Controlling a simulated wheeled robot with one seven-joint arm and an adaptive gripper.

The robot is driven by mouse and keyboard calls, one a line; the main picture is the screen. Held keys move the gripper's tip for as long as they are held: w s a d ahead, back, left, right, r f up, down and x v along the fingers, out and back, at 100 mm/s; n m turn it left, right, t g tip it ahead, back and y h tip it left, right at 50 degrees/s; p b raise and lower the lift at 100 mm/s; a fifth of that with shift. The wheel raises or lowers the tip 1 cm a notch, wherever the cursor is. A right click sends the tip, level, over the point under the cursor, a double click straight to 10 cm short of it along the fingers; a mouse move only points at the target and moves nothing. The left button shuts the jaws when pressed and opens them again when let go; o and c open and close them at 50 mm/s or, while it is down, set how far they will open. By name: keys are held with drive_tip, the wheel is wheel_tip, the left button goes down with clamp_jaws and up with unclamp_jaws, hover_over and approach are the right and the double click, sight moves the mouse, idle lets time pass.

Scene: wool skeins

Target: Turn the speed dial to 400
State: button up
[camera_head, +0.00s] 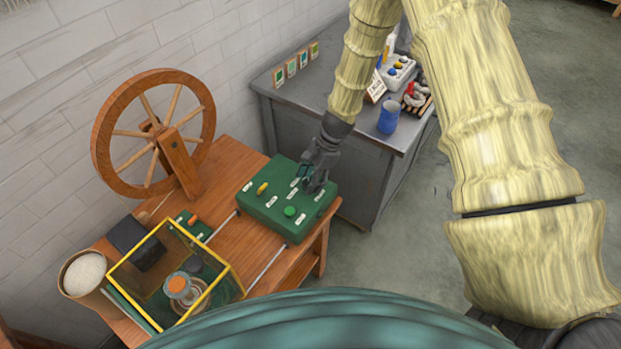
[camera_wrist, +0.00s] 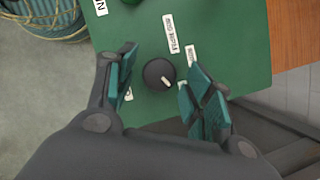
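The speed dial looks to be the round dark knob (camera_wrist: 159,74) with a white pointer mark, on the green control box (camera_head: 262,212). In the wrist view the pointer aims toward the lower right. My gripper (camera_wrist: 158,88) is open, with its teal finger pads on either side of the knob and gaps to it. In the head view my gripper (camera_head: 312,188) is over the right part of the box and hides the knob. White labels (camera_wrist: 173,34) lie near the knob, but their text is too small or turned to read.
A yellow lever (camera_head: 262,188) and a green button (camera_head: 289,211) are on the same box. A yellow-framed guard (camera_head: 215,285) stands in front left, and a wooden wheel (camera_head: 110,148) behind. A grey cabinet (camera_head: 290,100) with a blue mug (camera_head: 388,117) is at the back right.

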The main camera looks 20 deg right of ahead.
drive_tip(key=c, duration=0.8)
